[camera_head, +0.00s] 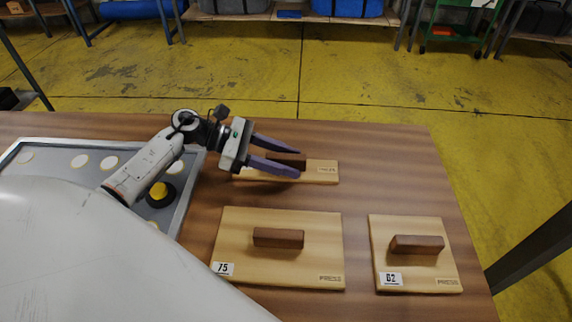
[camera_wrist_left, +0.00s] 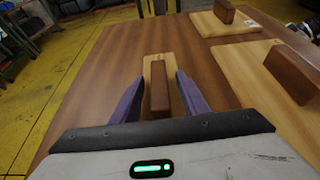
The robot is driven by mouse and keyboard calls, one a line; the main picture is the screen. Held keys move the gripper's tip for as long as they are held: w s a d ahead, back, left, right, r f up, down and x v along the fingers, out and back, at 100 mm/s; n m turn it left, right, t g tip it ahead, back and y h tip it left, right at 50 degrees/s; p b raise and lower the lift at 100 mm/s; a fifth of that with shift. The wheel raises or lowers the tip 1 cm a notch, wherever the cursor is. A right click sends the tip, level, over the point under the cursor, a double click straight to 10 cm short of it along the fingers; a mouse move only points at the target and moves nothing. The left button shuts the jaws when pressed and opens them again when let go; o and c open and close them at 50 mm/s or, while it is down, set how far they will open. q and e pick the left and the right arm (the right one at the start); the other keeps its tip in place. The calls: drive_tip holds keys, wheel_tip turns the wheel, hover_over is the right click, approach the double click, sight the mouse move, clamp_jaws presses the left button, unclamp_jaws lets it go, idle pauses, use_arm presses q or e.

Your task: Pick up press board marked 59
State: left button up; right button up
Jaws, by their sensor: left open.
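A small wooden press board (camera_head: 322,176) lies near the table's far side, partly hidden by my left gripper (camera_head: 298,162); I can see no number on it. Its dark brown handle (camera_wrist_left: 159,88) stands between the two purple fingers of the open gripper in the left wrist view, with gaps at both sides. The pale board (camera_wrist_left: 150,70) shows under and beyond the handle. A larger press board marked 75 (camera_head: 235,228) lies nearer, and a board marked 62 or 82 (camera_head: 385,262) lies at the right. My right gripper is not in view.
A grey-framed tray (camera_head: 190,192) with white discs and a yellow-topped black knob is at the left, under my left arm. The wooden table (camera_head: 375,150) is bare at the far right. The floor beyond is yellow.

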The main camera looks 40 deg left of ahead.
use_arm(q)
clamp_jaws()
drive_tip(key=shift+r, duration=0.1)
